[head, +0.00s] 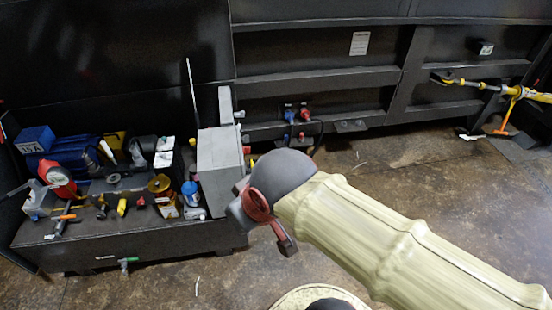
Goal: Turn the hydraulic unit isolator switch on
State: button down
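The hydraulic unit (130,236) stands at the left, a dark base crowded with parts. A grey box (220,165) stands at its right end. I cannot make out for certain which part is the isolator switch, or its position. A red round part (62,180) sits at the unit's left, and a small lever with green (128,262) is on its front edge. My gripper (284,238) is at the end of my sleeved arm, right of the grey box, showing red and dark parts. Its fingers are not clear, and no held object is visible.
Red and blue connectors (297,114) are on the dark ribbed wall behind. A yellow bar with an orange hook (508,108) is at the far right. A thin upright rod (191,95) rises behind the unit. The brown floor (420,165) is mostly clear between.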

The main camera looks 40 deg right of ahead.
aim_at(246, 150)
jog(key=l, duration=0.5)
jog(key=k+l, duration=0.15)
jog(key=l, duration=0.8)
jog(key=k, duration=0.05)
